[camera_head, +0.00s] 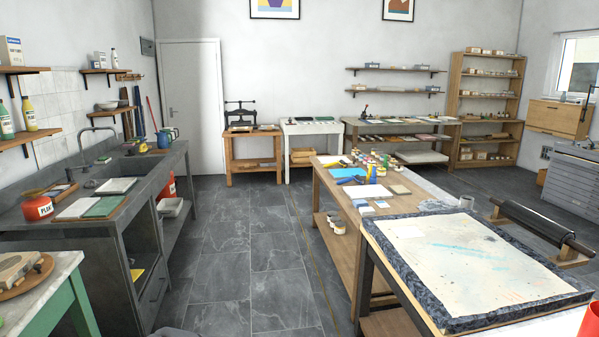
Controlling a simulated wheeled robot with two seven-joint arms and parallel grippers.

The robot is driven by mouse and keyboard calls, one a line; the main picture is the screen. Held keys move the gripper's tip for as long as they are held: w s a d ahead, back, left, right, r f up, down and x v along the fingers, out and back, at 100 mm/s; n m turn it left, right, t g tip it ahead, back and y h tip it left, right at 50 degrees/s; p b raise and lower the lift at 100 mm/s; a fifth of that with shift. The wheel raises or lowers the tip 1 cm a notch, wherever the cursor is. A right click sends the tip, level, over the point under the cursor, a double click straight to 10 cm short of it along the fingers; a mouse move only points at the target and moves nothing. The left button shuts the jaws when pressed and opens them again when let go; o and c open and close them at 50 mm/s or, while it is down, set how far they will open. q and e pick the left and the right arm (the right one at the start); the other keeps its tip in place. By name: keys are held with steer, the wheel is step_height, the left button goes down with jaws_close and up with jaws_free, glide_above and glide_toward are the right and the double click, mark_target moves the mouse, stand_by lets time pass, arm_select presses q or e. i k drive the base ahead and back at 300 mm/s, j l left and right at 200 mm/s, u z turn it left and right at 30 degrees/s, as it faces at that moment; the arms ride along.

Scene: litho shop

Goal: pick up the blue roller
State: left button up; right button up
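I cannot make out a blue roller for certain. A small blue object (348,172) lies among paint jars on the long wooden table (342,201); it is too small to tell whether it is a roller. A large dark roller (535,224) with end handles rests on a wooden stand at the right; it looks black. Neither of my grippers is in view.
A stone-edged slab (470,262) on a stand fills the right foreground. A sink counter (100,215) runs along the left, with a green-framed table (50,290) before it. The tiled floor (245,262) between them is clear.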

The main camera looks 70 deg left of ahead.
mark_target(346, 180)
steer(key=u, duration=1.85)
